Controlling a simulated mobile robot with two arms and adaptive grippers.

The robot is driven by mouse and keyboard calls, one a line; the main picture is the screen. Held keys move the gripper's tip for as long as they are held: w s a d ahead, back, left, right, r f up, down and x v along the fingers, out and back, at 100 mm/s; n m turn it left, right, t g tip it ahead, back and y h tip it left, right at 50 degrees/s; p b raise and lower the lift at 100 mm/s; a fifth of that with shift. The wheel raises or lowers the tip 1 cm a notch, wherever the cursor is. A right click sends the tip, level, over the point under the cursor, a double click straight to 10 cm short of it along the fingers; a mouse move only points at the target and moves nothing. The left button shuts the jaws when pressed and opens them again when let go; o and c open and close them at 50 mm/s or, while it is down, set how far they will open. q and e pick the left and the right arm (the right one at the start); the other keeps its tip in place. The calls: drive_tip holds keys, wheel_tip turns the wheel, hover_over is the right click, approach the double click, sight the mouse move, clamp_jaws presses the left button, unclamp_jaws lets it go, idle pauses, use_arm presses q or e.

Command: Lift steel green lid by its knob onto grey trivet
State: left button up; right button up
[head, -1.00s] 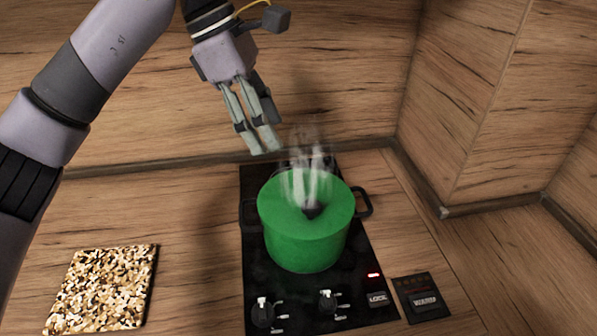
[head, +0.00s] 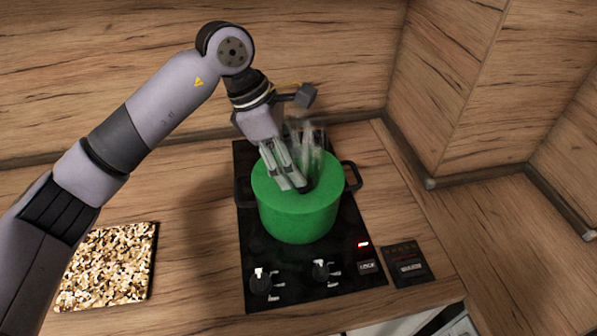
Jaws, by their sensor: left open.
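A green pot (head: 297,222) stands on a black hob, with a green lid (head: 325,184) on top. The lid's dark knob (head: 307,187) is mostly hidden behind my left gripper (head: 291,186). That gripper is open and points down, its fingertips at the knob just above the lid; I cannot tell whether they touch it. A square mat speckled in tan, brown and cream (head: 108,266) lies on the counter at the left; no plainly grey trivet shows. My right gripper is out of view.
Steam (head: 308,140) rises behind the gripper. The black hob (head: 345,268) has knobs and a red light at its front. A dark panel (head: 407,264) lies to its right. Wooden walls close off the back and right. Counter between mat and hob is clear.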

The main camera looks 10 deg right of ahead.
use_arm(q)
drive_tip(key=p+x, duration=0.1)
drive_tip(key=x, duration=0.2)
drive_tip(key=shift+f+p, duration=0.3)
drive_tip(key=shift+f, duration=0.05)
drive_tip(key=shift+d+f, duration=0.2)
drive_tip(key=shift+f, duration=0.05)
drive_tip(key=shift+c, duration=0.4)
clamp_jaws()
